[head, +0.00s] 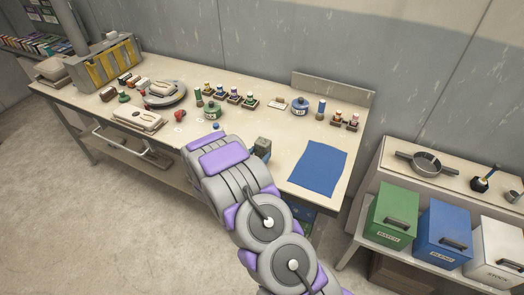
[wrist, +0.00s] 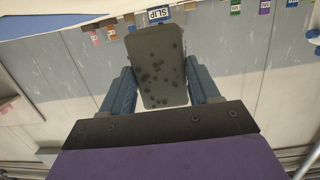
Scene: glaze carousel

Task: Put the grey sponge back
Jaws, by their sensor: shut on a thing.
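The grey sponge (wrist: 158,65), a block with dark pores, is between the two blue fingers of my gripper (wrist: 161,85) in the wrist view. My gripper is shut on it. In the head view the sponge (head: 264,142) shows as a small grey block beyond my purple and grey arm, over the front part of the worktable (head: 230,119), left of the blue mat (head: 318,166). My arm hides part of the gripper there. I cannot tell how high the sponge is above the tabletop.
Several small bottles stand in holders along the table's back, with a green jar (head: 212,109) and a blue jar (head: 299,106). A round turntable (head: 165,98) is at the left. Lidded bins, green (head: 392,212), blue (head: 444,232) and white, stand at the right.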

